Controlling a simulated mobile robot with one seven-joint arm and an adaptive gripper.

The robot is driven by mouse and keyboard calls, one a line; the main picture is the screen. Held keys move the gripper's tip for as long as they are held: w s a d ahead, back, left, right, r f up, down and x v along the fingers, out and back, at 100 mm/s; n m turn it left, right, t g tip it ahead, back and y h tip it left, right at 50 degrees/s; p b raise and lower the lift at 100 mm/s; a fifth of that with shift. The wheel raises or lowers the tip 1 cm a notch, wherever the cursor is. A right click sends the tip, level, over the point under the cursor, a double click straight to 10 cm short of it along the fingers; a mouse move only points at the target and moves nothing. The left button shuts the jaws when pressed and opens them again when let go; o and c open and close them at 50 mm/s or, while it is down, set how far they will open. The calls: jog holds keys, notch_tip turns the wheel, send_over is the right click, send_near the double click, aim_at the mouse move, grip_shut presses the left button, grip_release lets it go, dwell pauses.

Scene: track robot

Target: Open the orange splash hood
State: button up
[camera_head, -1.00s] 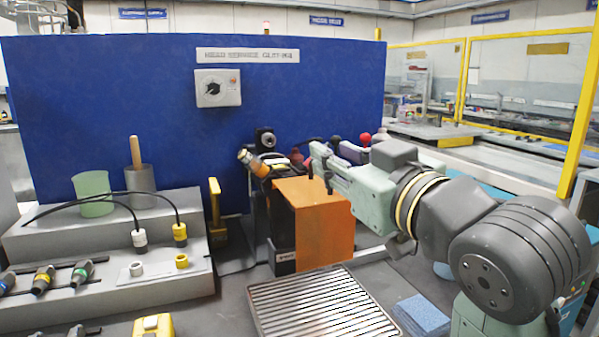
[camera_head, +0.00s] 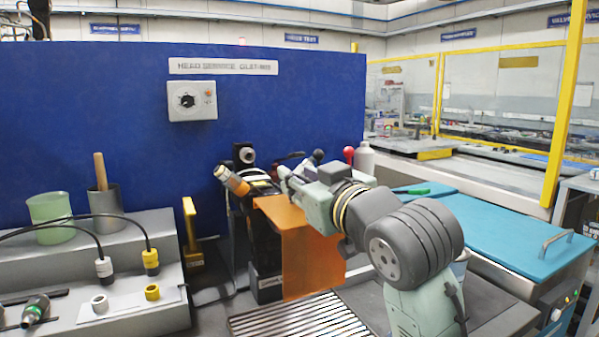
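The orange splash hood (camera_head: 312,262) stands at the middle, in front of the blue wall and behind the slatted grate. Its upper plate and broad front panel show. A black body (camera_head: 264,250) is visible beside its left edge. My gripper (camera_head: 284,180) is just above and behind the hood's top, reaching in from the right. The wrist hides the hood's upper right part. The fingers are small and overlap the dark parts behind, so I cannot tell their opening or whether they touch the hood.
A metal grate (camera_head: 300,322) lies in front of the hood. A stepped grey stand (camera_head: 130,312) with a green cup (camera_head: 50,215) and cabled plugs is at left. A yellow bracket (camera_head: 191,230) stands left of the hood. A teal-lidded cabinet (camera_head: 510,235) is at right.

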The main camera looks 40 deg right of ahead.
jog(key=shift+w+d, duration=0.1)
jog(key=shift+w, duration=0.45)
jog(key=shift+c, duration=0.2)
grip_shut()
dwell(0.4)
